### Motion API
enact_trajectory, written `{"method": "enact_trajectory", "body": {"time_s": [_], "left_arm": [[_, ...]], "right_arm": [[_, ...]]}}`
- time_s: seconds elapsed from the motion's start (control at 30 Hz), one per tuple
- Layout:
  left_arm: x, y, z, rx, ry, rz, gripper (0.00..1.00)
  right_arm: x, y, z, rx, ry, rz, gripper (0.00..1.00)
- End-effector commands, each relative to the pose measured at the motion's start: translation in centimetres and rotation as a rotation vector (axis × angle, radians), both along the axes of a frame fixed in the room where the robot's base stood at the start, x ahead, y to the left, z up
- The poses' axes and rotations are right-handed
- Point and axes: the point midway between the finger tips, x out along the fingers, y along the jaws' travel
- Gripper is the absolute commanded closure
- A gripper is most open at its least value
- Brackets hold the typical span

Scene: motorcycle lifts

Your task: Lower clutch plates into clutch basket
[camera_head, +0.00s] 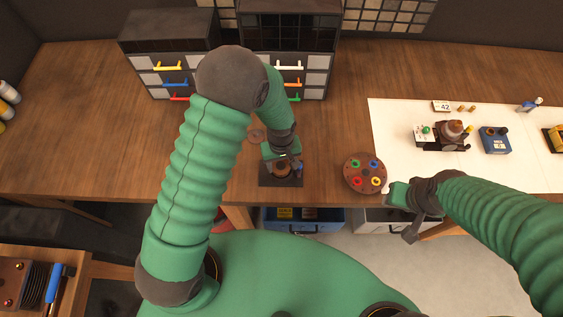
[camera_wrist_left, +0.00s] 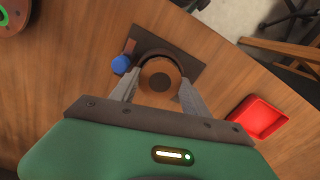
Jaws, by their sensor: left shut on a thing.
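My left gripper (camera_head: 285,166) reaches down over a dark square base (camera_head: 267,181) near the front edge of the bench. In the left wrist view my left gripper (camera_wrist_left: 158,90) has its two fingers on either side of a round tan disc with a dark centre, which appears to be the clutch plates (camera_wrist_left: 150,70). It is shut on them. A dark curved rim, likely the clutch basket (camera_wrist_left: 158,53), shows around their far side. I cannot tell how deep the plates sit. My right gripper (camera_head: 408,220) hangs by the bench's front edge, away from the base; its fingers are unclear.
A blue knob (camera_wrist_left: 121,64) stands close beside the left finger. A red tray (camera_wrist_left: 258,117) lies to the right in the wrist view. A round brown tray with coloured rings (camera_head: 352,172) and a white mat with parts (camera_head: 395,120) are on the right. Drawer units (camera_head: 170,45) stand behind.

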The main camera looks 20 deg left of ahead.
Motion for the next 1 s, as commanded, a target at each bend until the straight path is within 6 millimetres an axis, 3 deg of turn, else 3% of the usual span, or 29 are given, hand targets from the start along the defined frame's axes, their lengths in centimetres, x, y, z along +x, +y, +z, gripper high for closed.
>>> {"method": "enact_trajectory", "body": {"time_s": [0.53,0.57,0.77,1.0], "left_arm": [[0.01,0.05,-0.83,0.001,0.000,0.001,1.00],[0.01,0.05,-0.82,0.001,0.000,0.001,0.45],[0.02,0.04,-0.79,0.001,0.000,0.001,0.20],[0.06,-0.07,-0.81,-0.001,-0.001,0.000,0.20]], "right_arm": [[0.00,0.00,-0.62,0.000,0.000,0.000,0.59],[0.00,0.00,-0.61,0.000,0.000,0.000,0.59],[0.00,0.00,-0.57,0.000,0.000,0.000,0.59],[0.00,0.00,-0.57,0.000,0.000,0.000,0.59]]}}
